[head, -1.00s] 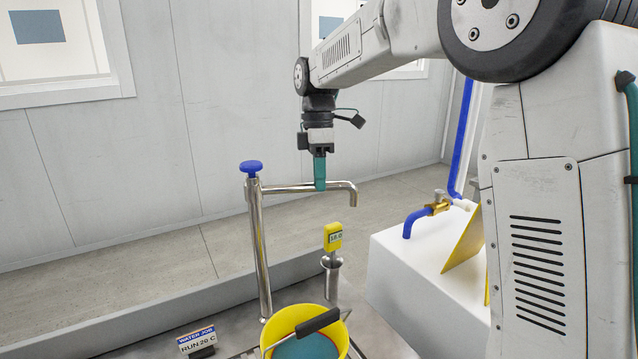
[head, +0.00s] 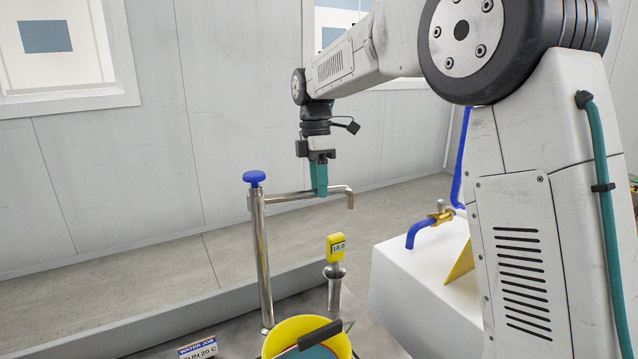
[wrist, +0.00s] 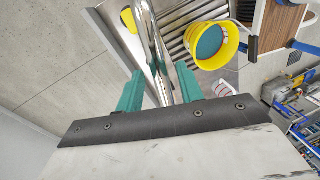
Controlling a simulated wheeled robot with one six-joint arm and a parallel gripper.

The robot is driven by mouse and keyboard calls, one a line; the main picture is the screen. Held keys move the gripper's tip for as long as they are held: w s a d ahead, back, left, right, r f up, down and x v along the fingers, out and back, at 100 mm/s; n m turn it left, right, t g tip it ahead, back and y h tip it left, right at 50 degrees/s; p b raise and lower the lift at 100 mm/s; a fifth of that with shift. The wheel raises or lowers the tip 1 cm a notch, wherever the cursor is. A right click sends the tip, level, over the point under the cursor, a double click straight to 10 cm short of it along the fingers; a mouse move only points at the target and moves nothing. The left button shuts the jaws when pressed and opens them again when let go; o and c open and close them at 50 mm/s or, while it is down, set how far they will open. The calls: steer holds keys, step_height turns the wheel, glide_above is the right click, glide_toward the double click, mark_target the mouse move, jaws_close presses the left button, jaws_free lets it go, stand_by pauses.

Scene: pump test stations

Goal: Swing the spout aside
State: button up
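The chrome spout (head: 338,190) runs right from the top of an upright chrome pump column (head: 262,255) with a blue knob (head: 254,177), and its end bends down. My gripper (head: 319,190) points down at the spout's outer half, with teal fingers on either side of the tube. In the wrist view the fingers (wrist: 158,84) are apart with the spout (wrist: 153,50) between them and gaps visible beside it. Whether one finger touches the tube cannot be told. The yellow bucket (head: 270,342) holds blue-green contents below; in the wrist view (wrist: 231,45) it lies right of the spout.
A yellow meter (head: 336,246) stands in a chrome holder (head: 334,285) behind the bucket. A white block (head: 400,275) with a brass valve (head: 440,215) and blue pipe is at right. A "WATER JOB" sign (head: 198,348) is at front left. Air left of the column is clear.

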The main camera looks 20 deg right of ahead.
step_height(320, 180, up, 8)
steer(key=w, duration=0.1)
steer(key=shift+w+f, duration=0.2)
steer(key=shift+w, duration=0.1)
stand_by(0.3)
steer(key=s+d+m+t, duration=0.25)
steer(key=s+m, duration=0.55)
steer(key=s, duration=1.1)
steer(key=s+d+f+m, duration=0.1)
steer(key=s+f+m, duration=0.4)
steer(key=s, duration=0.5)
steer(key=s+d+f+m+t, duration=0.1)
steer(key=s+f+m, duration=0.3)
steer(key=s+f, duration=0.3)
steer(key=s, duration=0.2)
steer(key=shift+s+d+m, duration=0.15)
steer(key=shift+s+m, duration=0.2)
steer(key=shift+m, duration=0.05)
